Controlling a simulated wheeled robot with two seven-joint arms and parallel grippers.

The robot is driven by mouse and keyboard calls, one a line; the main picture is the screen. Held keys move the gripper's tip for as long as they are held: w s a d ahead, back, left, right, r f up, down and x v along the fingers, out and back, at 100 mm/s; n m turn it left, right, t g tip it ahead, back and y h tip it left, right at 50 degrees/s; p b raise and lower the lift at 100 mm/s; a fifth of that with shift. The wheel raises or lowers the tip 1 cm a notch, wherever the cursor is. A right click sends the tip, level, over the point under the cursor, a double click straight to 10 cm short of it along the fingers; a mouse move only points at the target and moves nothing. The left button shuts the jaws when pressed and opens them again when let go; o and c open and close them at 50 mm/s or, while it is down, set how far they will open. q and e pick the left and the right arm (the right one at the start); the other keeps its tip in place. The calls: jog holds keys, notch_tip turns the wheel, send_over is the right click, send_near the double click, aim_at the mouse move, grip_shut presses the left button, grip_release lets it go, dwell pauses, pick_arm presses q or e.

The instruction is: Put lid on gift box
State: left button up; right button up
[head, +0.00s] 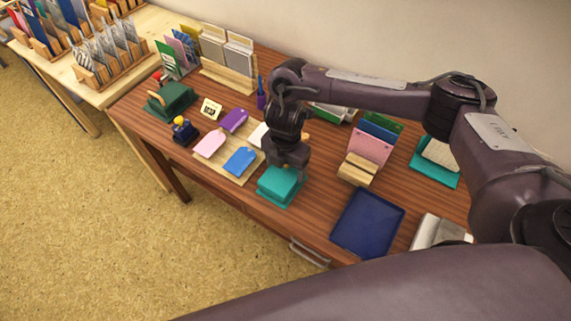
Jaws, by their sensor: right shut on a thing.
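A teal box-shaped piece (279,190) sits near the front edge of the wooden table, right of the tags. My right gripper (289,165) is directly above it, pointing down, and is shut on its upper part; the fingertips are partly hidden. I cannot tell whether this piece is the lid alone or a lid over a box. A second teal piece (432,174), shallow and holding something white, lies at the right behind my right arm's reach. My left gripper is out of view.
Left of the gripper lies a pale board (234,176) with purple, pink and blue tags. A dark blue tray (367,222) lies to the right. A pink card stand (366,157) is behind it. A green stamp pad (170,99) stands at the left.

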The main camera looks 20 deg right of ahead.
jog(key=shift+f, duration=0.2)
dwell(0.5)
jog(key=o, duration=1)
jog(key=shift+r, duration=0.1)
jog(key=shift+r+p, duration=3.35)
jog(key=shift+r, duration=0.15)
jog(key=shift+f, duration=0.1)
